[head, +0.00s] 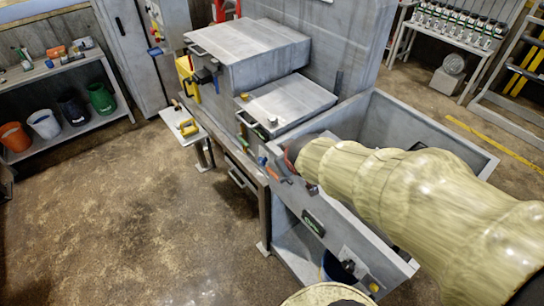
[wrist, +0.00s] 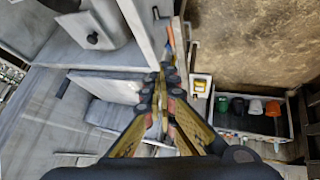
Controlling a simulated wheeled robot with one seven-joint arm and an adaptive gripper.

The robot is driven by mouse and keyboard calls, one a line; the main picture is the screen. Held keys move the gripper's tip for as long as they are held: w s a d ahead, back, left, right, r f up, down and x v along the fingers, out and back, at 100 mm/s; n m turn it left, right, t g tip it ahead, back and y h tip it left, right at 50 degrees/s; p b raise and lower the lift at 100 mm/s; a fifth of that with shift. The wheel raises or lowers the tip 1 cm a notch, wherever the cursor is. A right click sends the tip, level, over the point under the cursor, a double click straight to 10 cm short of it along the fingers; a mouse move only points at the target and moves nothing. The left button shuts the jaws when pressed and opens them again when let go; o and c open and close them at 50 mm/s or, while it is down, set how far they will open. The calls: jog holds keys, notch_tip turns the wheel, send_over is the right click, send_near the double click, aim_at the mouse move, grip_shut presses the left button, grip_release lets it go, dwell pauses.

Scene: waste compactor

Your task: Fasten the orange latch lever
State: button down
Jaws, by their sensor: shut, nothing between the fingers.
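A small orange lever (head: 272,174) shows at the near corner of the grey compactor's open-topped bin, next to a small blue part (head: 263,161). In the wrist view an orange piece (wrist: 171,34) stands on the edge of a grey wall, beyond my fingertips; it appears to be the same lever. My gripper (wrist: 164,78) is shut and empty, its fingers together close to that grey edge, apart from the orange piece in the picture. In the head view my pale sleeved arm covers much of the bin, and my fingertips are hard to make out. Whether the latch is engaged cannot be told.
The compactor's bin wall (head: 425,118) rises around my arm. Grey raised boxes (head: 250,52) stand to the left of it. A shelf with several coloured buckets (head: 72,109) is at the far left. The brown floor (head: 130,210) between is clear.

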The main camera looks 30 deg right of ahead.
jog(key=w+d+f+n+t+y+p, duration=0.1)
jog(key=w+f+n+y+p, duration=0.1)
jog(key=w+f+p, duration=0.4)
jog(key=shift+w+d+f+t, duration=0.2)
jog(key=shift+d+f+t, duration=0.1)
jog(key=shift+f, duration=0.25)
jog(key=b, duration=0.2)
send_over(272, 172)
notch_tip(272, 172, down, 7)
notch_tip(272, 172, down, 3)
jog(key=shift+s+a+r, duration=0.1)
jog(key=shift+a, duration=0.05)
jog(key=shift+f, duration=0.5)
jog(key=shift+p, duration=0.4)
